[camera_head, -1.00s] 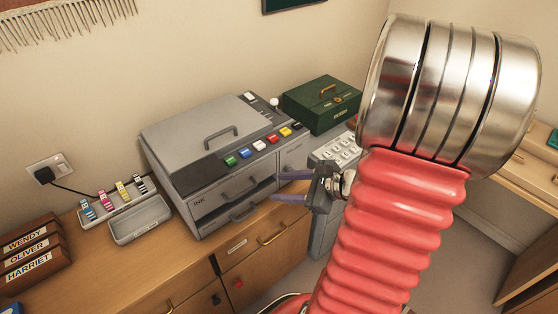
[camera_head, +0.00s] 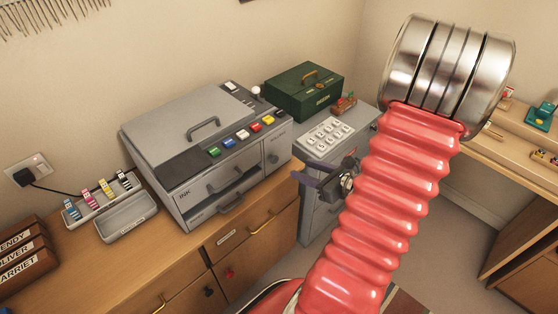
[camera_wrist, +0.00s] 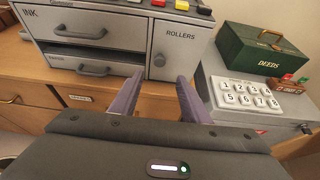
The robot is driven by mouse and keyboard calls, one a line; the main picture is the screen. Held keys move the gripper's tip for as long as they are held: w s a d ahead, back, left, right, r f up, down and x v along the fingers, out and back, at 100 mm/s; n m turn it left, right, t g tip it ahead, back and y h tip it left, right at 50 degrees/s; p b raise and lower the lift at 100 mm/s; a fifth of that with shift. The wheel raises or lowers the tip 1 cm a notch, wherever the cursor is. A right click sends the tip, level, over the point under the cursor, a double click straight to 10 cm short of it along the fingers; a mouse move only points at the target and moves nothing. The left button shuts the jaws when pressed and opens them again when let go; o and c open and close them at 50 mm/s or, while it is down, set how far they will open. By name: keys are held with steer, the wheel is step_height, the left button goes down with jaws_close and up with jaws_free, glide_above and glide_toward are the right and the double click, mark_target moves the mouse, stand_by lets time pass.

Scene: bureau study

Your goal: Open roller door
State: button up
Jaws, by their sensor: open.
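The roller door (camera_head: 278,146) is a grey panel labelled ROLLERS at the right end of the grey printer's front. It looks shut in both current views. A small round knob (camera_wrist: 159,60) sits on its left side in the wrist view. My gripper (camera_head: 302,170) is open and empty, in front of and to the right of the printer. In the wrist view its two purple fingers (camera_wrist: 160,79) point toward the door, with the knob above and between the tips. The fingers look apart from the knob.
The INK drawer (camera_wrist: 88,33) and a lower drawer (camera_wrist: 95,66) with handles are left of the door. A grey cabinet (camera_head: 322,212) with a number keypad (camera_head: 328,133) stands to the right. A green DEEDS box (camera_head: 304,92) is behind. Wooden drawers are below.

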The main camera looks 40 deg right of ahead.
mark_target(277, 159)
steer(key=x, duration=1.3)
steer(key=shift+a, duration=0.1)
jaws_close()
stand_by(0.4)
